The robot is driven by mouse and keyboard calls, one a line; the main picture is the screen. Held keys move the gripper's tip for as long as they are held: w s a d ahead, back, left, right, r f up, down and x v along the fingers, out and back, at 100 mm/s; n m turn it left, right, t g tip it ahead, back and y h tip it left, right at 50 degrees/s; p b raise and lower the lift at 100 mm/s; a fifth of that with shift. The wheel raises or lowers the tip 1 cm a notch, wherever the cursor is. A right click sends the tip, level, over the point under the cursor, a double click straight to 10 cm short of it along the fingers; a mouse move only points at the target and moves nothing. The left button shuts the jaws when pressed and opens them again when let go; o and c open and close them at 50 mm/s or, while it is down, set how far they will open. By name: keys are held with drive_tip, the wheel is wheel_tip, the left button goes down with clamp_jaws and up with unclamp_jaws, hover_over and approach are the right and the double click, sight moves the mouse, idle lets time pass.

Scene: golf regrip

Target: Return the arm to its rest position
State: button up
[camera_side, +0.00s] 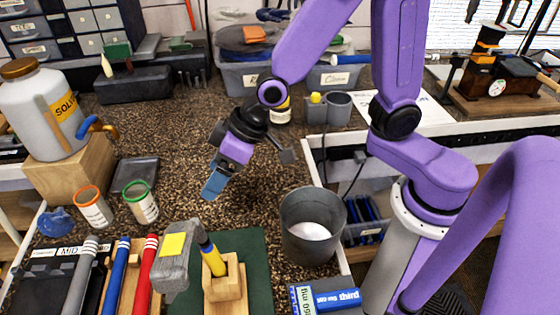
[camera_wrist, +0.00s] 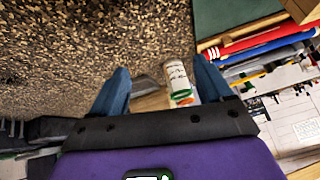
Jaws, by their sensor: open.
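My gripper (camera_side: 214,184) is empty and hangs above the speckled worktop (camera_side: 110,118), near its middle, pointing down. In the wrist view its two blue fingers (camera_wrist: 158,88) stand wide apart with nothing held between them. My purple arm is bent and reaches over the worktop from the right.
A grey bin (camera_side: 312,228) stands right of the gripper. A wooden holder with a yellow-banded grip (camera_side: 214,262) stands on a green mat (camera_side: 255,262). Two cans (camera_side: 141,203) and a solvent jug (camera_side: 42,110) stand left. The worktop around the gripper is clear.

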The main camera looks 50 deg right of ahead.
drive_tip(key=s+d+r+n+g+h, duration=0.2)
drive_tip(key=s+d+n, duration=0.1)
drive_tip(key=s+d, duration=0.6)
drive_tip(key=s+d+r+n+g+h, duration=0.2)
drive_tip(key=s+d, duration=0.6)
drive_tip(key=s, duration=0.2)
drive_tip(key=shift+s+d+n+h, duration=0.2)
drive_tip(key=shift+d+n+h, duration=0.1)
drive_tip(key=shift+d+n, duration=0.1)
